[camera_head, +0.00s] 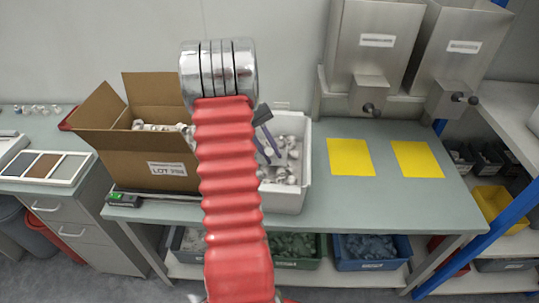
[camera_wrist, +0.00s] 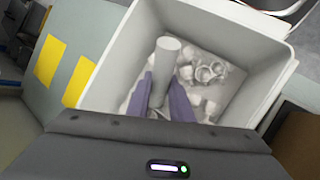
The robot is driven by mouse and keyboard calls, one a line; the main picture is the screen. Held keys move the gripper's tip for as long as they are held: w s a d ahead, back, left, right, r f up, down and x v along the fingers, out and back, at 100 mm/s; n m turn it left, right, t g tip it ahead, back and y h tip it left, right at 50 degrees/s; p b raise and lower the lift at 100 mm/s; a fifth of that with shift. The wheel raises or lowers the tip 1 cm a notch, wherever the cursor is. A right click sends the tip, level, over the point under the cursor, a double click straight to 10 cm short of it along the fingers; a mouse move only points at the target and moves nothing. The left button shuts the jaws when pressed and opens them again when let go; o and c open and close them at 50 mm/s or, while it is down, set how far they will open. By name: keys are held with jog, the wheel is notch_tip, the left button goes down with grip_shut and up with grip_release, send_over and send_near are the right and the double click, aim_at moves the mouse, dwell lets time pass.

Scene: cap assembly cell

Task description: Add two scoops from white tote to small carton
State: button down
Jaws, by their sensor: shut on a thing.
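The white tote (camera_head: 284,203) stands on the bench right of my arm, with many small white caps (camera_head: 291,172) in it. My gripper (camera_head: 270,146) reaches down into the tote with its purple fingers. In the wrist view my gripper (camera_wrist: 161,98) is shut on a pale grey cylindrical handle (camera_wrist: 168,58), seemingly the scoop's. The scoop's bowl cannot be made out. Caps (camera_wrist: 205,73) lie around it inside the tote (camera_wrist: 222,20). The open brown carton (camera_head: 135,154), labelled LOT, stands left of my arm. White caps show inside it, partly hidden by my arm.
The carton is on a scale with a green display (camera_head: 118,197). Two yellow squares (camera_head: 350,157) lie on the clear right bench, below steel hoppers (camera_head: 375,45). A tray of colour panels (camera_head: 42,166) is at left. Bins (camera_head: 371,250) sit below.

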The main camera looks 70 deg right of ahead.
jog(key=shift+w+d+f+h, duration=0.1)
jog(key=shift+d+f+h, duration=0.15)
jog(key=shift+d+h, duration=0.25)
jog(key=shift+d+r+m+t+h, duration=0.1)
jog(key=shift+d+m+t+h, duration=0.25)
jog(key=shift+h, duration=0.45)
jog(key=shift+r+h, duration=0.1)
jog(key=shift+h, duration=0.2)
jog(key=shift+a+r+m+h, duration=0.35)
jog(key=shift+a+r+h, duration=0.15)
jog(key=shift+a+h, duration=0.3)
jog(key=shift+h, duration=0.6)
jog(key=r, duration=0.1)
jog(key=a+r, duration=0.1)
jog(key=r, duration=0.2)
jog(key=shift+s+a+r, duration=0.2)
jog(key=shift+a+r, duration=0.1)
jog(key=shift+r, duration=0.05)
jog(key=shift+m, duration=0.3)
jog(key=shift+s+a+r, duration=0.1)
jog(key=shift+a+r, duration=0.55)
jog(key=shift+r, duration=0.4)
jog(key=shift+s+a+r, duration=0.1)
jog(key=shift+a+r, duration=0.55)
jog(key=shift+r, duration=0.45)
jog(key=shift+s+a+r, duration=0.1)
jog(key=shift+a+r, duration=0.55)
jog(key=shift+r, duration=0.4)
jog(key=shift+w, duration=0.1)
